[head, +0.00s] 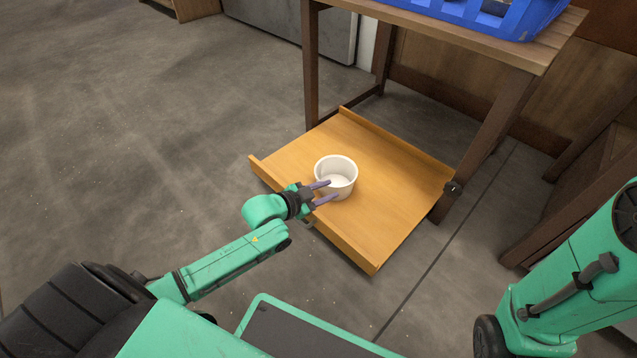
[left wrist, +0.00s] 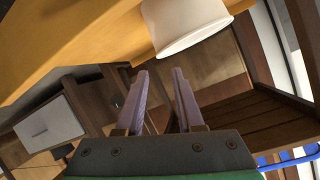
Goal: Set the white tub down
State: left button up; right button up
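The white tub (head: 345,190) is round, open at the top and looks empty. It stands upright on the low wooden board (head: 395,205) in the head view. My left gripper (head: 331,191) is at the tub's near left side, its two purple fingers spread apart and pointing toward it. In the left wrist view the fingers (left wrist: 160,88) have an empty gap between them. The tub (left wrist: 185,25) lies beyond the fingertips there, partly cut off by the top edge. I cannot tell whether a finger touches its wall. My right gripper is out of view.
The board has raised edges and lies low beneath a wooden table (head: 475,35). A blue crate (head: 480,12) stands on the table top. Table legs (head: 485,150) rise behind and right of the board. The board's right part and the floor (head: 130,130) at left are clear.

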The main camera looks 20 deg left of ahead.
pick_arm(q)
jog(key=p+v, duration=0.1)
jog(key=v, duration=0.2)
jog(key=shift+s+r, duration=0.2)
jog(key=shift+r, duration=0.1)
jog(key=shift+s+a, duration=0.2)
jog(key=shift+s, duration=0.1)
jog(key=shift+f, duration=0.1)
